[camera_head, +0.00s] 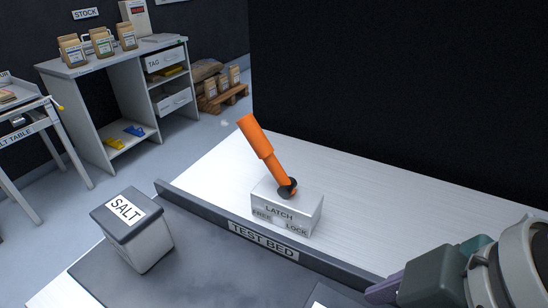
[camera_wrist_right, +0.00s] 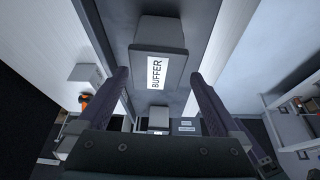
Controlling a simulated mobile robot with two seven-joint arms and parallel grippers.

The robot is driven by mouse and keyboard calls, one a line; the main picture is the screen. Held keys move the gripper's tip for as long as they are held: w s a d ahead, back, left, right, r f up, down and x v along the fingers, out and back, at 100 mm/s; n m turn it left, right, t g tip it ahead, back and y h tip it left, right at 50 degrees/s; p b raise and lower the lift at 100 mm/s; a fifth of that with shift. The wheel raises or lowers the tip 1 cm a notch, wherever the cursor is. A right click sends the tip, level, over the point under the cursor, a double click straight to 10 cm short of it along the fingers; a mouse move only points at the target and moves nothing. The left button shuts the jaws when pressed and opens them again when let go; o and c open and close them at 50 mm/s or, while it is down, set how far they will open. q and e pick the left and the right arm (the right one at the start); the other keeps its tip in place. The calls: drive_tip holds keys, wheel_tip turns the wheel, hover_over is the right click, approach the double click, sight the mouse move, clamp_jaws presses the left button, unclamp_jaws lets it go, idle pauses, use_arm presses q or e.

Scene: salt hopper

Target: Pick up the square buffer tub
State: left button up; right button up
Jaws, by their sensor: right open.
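The buffer tub (camera_wrist_right: 158,35) is a grey square tub with a dark lid and a white BUFFER label. It shows at the upper middle of the right wrist view, on the dark bed surface. My right gripper (camera_wrist_right: 158,74) is open, its two purple fingers spread on either side of the tub's near end in that view. Nothing is held between them; I cannot tell how far the tips are from the tub. In the head view only part of the right gripper (camera_head: 384,290) shows, at the lower right edge. The buffer tub is not visible there. My left gripper is out of view.
A SALT tub (camera_head: 134,230) stands at the left of the dark test bed (camera_head: 200,262). A latch box (camera_head: 288,208) with a tilted orange handle (camera_head: 262,148) stands on the white surface behind the bed's raised edge. A shelf desk (camera_head: 100,66) stands farther back.

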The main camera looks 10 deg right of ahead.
sight(323, 296)
drive_tip(key=x, duration=0.2)
drive_tip(key=b+x, duration=0.1)
drive_tip(key=x, duration=0.2)
drive_tip(key=shift+s+d+f, duration=0.15)
drive_tip(key=shift+d, duration=0.05)
drive_tip(key=b+x, duration=0.1)
drive_tip(key=x, duration=0.4)
drive_tip(key=shift+w+d+f, duration=0.1)
drive_tip(key=shift+w, duration=0.1)
drive_tip(key=shift+c, duration=0.2)
drive_tip(key=c, duration=1.4)
drive_tip(key=shift+r, duration=0.2)
